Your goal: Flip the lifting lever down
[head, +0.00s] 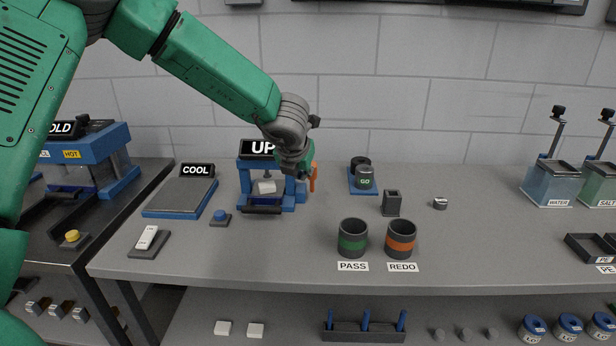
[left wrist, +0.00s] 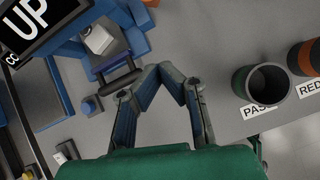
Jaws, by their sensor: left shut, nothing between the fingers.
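The lifting lever is an orange handle (head: 313,178) standing upright at the right side of a blue press (head: 245,180) whose black sign reads UP. A pale block (head: 265,187) sits inside the press frame; it also shows in the left wrist view (left wrist: 99,40). My left gripper (head: 299,172) is close beside the lever in the head view and partly covers it; contact cannot be told. In the left wrist view its fingertips (left wrist: 166,68) meet, with nothing between them. I cannot make out the orange lever there. My right gripper is not in view.
Right of the press stand a GO button (head: 365,181), a dark block (head: 391,204), and the PASS (head: 352,238) and REDO (head: 400,239) cups. A COOL plate (head: 180,198) and a blue button (head: 220,217) lie to its left. The bench's right middle is mostly clear.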

